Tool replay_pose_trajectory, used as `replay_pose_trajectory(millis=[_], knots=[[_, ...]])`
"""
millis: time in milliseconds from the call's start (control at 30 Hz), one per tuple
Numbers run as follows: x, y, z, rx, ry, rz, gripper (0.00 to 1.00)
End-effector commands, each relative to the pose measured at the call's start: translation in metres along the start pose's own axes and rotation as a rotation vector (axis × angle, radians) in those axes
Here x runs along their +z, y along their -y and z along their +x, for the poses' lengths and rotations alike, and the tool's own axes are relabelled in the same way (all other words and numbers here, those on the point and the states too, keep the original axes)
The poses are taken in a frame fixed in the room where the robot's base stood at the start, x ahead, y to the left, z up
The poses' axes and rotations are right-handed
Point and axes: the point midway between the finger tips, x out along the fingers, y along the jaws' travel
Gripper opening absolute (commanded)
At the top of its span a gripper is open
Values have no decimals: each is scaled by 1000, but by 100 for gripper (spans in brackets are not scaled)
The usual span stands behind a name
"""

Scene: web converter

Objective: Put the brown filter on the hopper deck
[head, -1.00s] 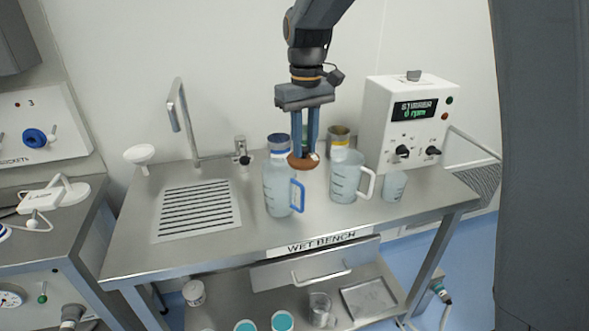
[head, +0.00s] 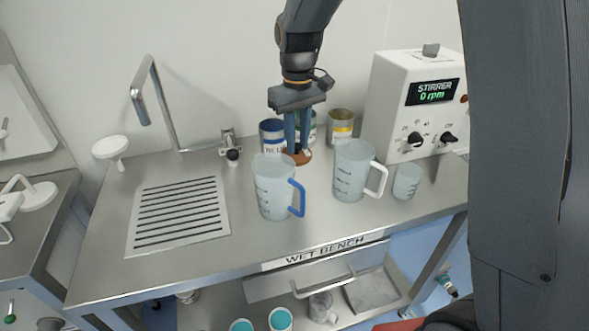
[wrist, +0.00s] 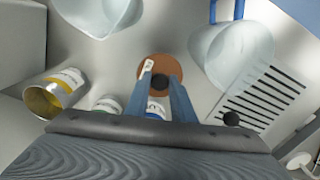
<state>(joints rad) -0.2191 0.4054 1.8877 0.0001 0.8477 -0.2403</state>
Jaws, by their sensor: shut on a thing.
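The brown filter (head: 302,157) is a round brown disc with a dark knob in its middle and a small white label, seen best in the wrist view (wrist: 146,66). My gripper (head: 297,150) points down over the wet bench and is shut on the filter, its two blue-grey fingers (wrist: 160,82) at the knob. The filter is behind the blue-handled jug and in front of the paint cans. I cannot tell whether it touches the bench top. I cannot make out a hopper deck in either view.
The wet bench (head: 240,240) carries a blue-handled jug (head: 272,190), a white-handled jug (head: 350,172), a beaker (head: 406,182), several cans including a yellow-banded one (head: 341,124), a tap (head: 150,95), a drain grille (head: 180,215) and the stirrer box (head: 393,95). The front left is clear.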

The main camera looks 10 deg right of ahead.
Motion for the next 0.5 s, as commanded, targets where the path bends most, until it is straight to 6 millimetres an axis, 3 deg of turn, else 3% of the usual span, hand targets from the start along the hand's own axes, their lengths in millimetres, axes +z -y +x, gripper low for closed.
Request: replay_pose_trajectory(millis=[100, 500], knots=[[2, 1, 21, -1, 5, 0, 0], [1, 2, 67, -1, 3, -3, 0]])
